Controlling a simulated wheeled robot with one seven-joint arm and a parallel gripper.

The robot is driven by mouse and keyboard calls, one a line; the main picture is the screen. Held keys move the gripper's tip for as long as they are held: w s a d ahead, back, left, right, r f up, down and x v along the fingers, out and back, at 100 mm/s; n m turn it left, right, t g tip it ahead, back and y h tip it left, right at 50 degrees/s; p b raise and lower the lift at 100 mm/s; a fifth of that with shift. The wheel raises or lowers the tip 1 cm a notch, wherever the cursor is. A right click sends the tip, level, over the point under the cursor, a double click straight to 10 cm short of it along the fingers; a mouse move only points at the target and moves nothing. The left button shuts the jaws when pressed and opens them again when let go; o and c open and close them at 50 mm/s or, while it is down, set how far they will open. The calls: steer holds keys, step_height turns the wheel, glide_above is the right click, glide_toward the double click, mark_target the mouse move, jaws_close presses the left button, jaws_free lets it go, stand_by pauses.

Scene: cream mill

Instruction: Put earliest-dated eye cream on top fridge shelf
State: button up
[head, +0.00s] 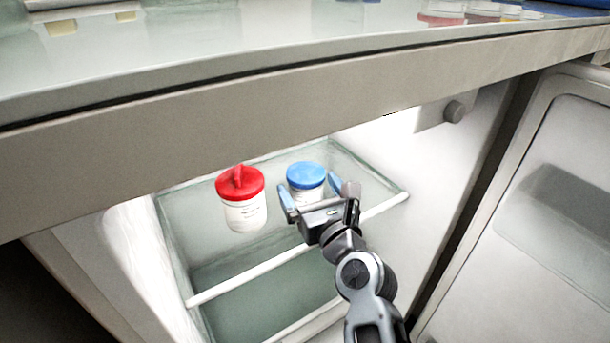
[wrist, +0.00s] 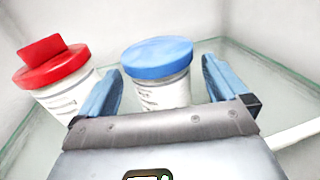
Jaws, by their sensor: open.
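A white jar with a blue lid (head: 306,177) stands on the glass top shelf (head: 188,232) inside the open fridge. It also shows in the wrist view (wrist: 160,72), between and just beyond my fingers. A white jar with a red lid (head: 242,205) stands to its left on the same shelf; in the wrist view this jar (wrist: 62,85) is left of my left finger. My gripper (head: 310,192) is open, with its fingers on either side of the blue-lidded jar; I cannot tell whether they touch it. The label print is too small to read.
The fridge door (head: 545,210) stands open at the right. The counter (head: 300,95) overhangs the fridge opening. A white rail (head: 255,278) runs along the shelf's front edge. A lower level shows below. The shelf has free room around the jars.

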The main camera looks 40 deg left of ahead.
steer(key=p+v, duration=0.2)
steer(key=v, duration=0.6)
steer(key=shift+d, duration=0.15)
steer(key=shift+s, duration=0.15)
